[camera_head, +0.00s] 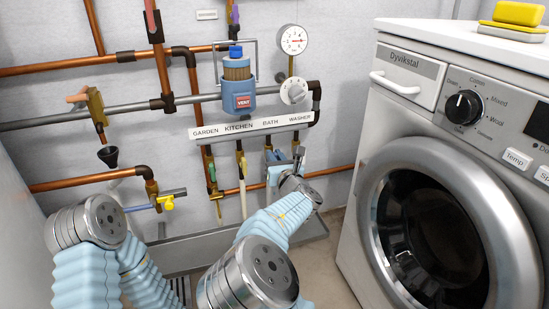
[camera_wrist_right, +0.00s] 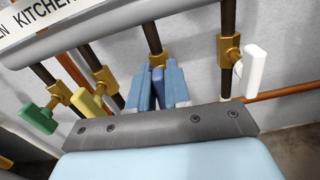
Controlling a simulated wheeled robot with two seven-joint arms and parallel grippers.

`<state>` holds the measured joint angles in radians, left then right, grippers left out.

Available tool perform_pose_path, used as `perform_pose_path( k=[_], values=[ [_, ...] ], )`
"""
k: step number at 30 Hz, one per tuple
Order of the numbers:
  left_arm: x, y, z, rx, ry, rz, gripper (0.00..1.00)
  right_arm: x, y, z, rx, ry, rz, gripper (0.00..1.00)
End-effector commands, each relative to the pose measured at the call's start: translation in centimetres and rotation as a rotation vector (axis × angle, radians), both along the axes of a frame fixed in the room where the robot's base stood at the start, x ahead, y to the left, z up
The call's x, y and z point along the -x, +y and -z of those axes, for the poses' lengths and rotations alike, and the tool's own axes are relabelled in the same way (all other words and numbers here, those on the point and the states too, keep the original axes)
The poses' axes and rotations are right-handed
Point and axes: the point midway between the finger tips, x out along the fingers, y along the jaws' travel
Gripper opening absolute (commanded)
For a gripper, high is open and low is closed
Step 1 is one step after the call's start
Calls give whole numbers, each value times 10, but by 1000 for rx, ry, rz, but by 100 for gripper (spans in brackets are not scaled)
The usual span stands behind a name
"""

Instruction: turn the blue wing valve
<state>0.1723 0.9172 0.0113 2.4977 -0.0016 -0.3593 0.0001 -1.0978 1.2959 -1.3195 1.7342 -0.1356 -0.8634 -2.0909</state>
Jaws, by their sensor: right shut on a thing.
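The blue wing valve (camera_wrist_right: 156,86) hangs under its brass fitting, below the BATH part of the label strip, in the right wrist view. My right gripper (camera_wrist_right: 154,88) has its light-blue fingers on either side of the valve's darker blue wing, shut on it. In the head view my right gripper (camera_head: 277,161) reaches up to the valve row from below right, and its fingers mostly hide the blue valve. My left arm is at the lower left, but its gripper does not show.
A green valve (camera_wrist_right: 40,118) and a yellow valve (camera_wrist_right: 92,104) hang left of the blue one; a white valve (camera_wrist_right: 249,70) hangs close on the right. A metal trough (camera_head: 190,250) runs below. The washing machine (camera_head: 362,205) stands at right.

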Motion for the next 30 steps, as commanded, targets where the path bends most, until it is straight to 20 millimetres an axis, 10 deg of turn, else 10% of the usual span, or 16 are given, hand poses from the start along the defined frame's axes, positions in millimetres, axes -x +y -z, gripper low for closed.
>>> perform_pose_path(
  k=[30],
  values=[
    [0, 0, 0, 0, 0, 0, 43, -3, -10, 7, -879, 287, 2, 0]
  ],
)
